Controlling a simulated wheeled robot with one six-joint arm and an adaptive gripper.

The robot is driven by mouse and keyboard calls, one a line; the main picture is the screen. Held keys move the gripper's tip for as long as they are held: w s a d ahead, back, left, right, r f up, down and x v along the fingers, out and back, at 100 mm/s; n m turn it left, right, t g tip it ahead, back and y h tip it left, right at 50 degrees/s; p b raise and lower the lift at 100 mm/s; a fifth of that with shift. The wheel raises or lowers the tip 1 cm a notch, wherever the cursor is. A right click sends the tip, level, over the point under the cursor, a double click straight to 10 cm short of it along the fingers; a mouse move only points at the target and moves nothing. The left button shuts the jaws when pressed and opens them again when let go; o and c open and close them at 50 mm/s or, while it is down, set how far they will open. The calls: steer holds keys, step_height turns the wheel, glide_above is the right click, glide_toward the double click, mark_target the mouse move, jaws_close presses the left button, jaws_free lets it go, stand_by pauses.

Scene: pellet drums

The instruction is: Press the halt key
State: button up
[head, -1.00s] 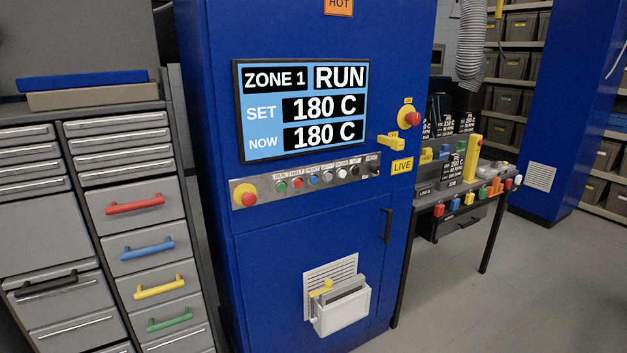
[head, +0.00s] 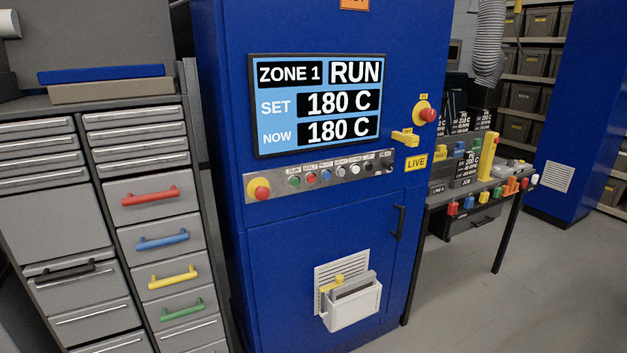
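The blue cabinet (head: 310,235) stands ahead with a lit screen (head: 317,105) reading ZONE 1 RUN, SET 180 C, NOW 180 C. Below the screen is a grey key strip (head: 275,187) with a row of small round keys. A large red knob on yellow (head: 258,189) is at the strip's left end. My gripper is not in view.
A grey drawer cabinet (head: 60,215) with coloured handles stands close on the left. A yellow handle (head: 405,138) and another red knob (head: 428,115) stick out at the cabinet's right. A bench (head: 470,192) is behind right. Floor at lower right is clear.

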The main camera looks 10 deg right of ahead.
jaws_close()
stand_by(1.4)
